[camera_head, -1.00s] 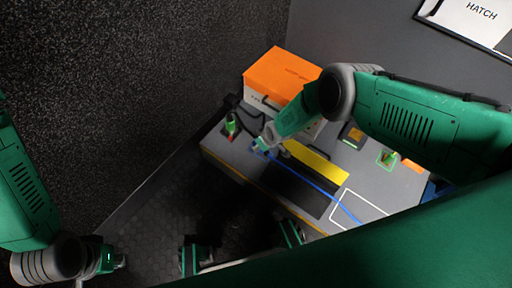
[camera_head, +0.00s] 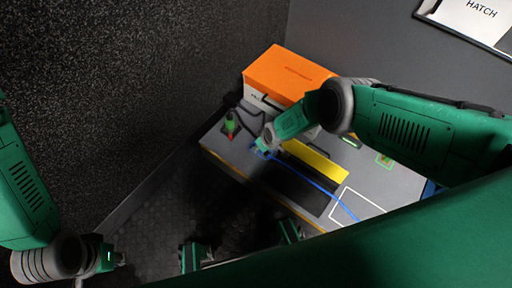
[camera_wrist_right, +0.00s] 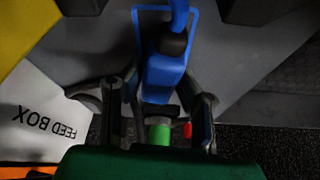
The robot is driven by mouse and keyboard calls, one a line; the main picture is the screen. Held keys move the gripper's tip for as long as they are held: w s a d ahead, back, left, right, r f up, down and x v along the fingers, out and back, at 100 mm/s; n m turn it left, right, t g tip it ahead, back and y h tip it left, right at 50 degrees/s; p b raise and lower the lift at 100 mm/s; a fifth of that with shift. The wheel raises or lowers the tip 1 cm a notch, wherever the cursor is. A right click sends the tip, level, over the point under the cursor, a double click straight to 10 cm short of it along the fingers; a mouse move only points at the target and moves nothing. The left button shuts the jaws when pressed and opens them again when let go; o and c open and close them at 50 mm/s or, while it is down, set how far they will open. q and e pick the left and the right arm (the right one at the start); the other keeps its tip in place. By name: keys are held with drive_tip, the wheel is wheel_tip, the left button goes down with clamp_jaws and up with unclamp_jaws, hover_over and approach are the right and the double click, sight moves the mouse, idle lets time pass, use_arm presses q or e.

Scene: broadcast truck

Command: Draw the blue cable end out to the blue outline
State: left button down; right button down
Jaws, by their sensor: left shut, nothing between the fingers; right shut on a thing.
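The blue cable end (camera_wrist_right: 163,78) is a blue block with a dark collar, between the fingers of my right gripper (camera_wrist_right: 160,112) in the right wrist view. That gripper is shut on it. The blue outline (camera_wrist_right: 137,40) shows on the grey top around and behind the cable end; part of it is hidden. In the head view my right gripper (camera_head: 263,148) is low over the left part of the grey bench, and the blue cable (camera_head: 315,184) runs from there to the lower right. My left gripper (camera_head: 120,259) is shut and empty, away from the bench at lower left.
An orange-topped box (camera_head: 287,72) stands at the bench's back. A yellow strip (camera_head: 318,162) and a dark strip (camera_head: 297,188) lie beside the cable. A white outline (camera_head: 370,207) is at right. A green object (camera_head: 231,124) stands near the left edge.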

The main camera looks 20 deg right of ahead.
idle(0.3)
drive_tip(key=c, duration=1.1)
unclamp_jaws()
drive_tip(key=shift+r, duration=0.15)
drive_tip(key=shift+s+a+r, duration=0.15)
drive_tip(key=shift+s+r, duration=0.15)
drive_tip(key=shift+r, duration=0.2)
drive_tip(key=shift+s+a+v, duration=0.1)
drive_tip(key=shift+s+v, duration=0.05)
drive_tip(key=shift+v, duration=0.95)
drive_tip(key=shift+s+a+v, duration=0.15)
drive_tip(key=shift+v, duration=0.9)
drive_tip(key=shift+s+a+v, duration=0.1)
drive_tip(key=shift+s+v, duration=0.05)
drive_tip(key=shift+v, duration=0.95)
use_arm(q)
drive_tip(key=shift+d+r, duration=0.35)
drive_tip(key=shift+d, duration=0.05)
